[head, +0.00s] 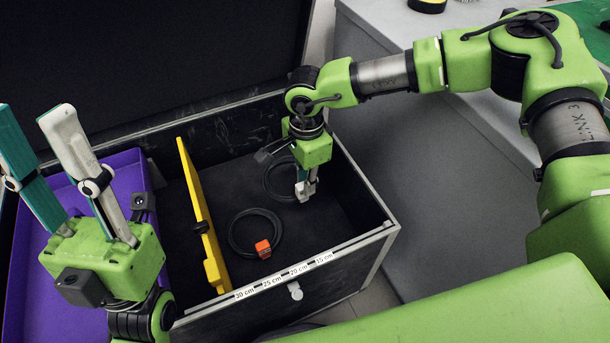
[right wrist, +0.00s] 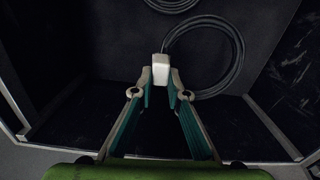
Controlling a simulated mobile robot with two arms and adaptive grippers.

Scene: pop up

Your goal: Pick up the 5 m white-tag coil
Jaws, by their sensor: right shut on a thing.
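The white-tag coil (head: 268,187) is a dark cable loop in the open black case, at the far right of its compartment. My right gripper (head: 306,187) points down into the case and is shut on its white tag. In the right wrist view the white tag (right wrist: 161,69) sits between the fingertips (right wrist: 160,82), with the coil (right wrist: 240,60) looping off to the right. I cannot tell whether the coil is off the case floor. My left gripper (head: 32,112) is open and empty, raised at the left over the purple tray.
A coil with an orange tag (head: 263,249) lies nearer in the same compartment. A yellow divider (head: 200,210) separates it from the purple tray (head: 125,165). The case's front rim (head: 340,247) carries length marks. A grey counter (head: 395,25) stands at the right.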

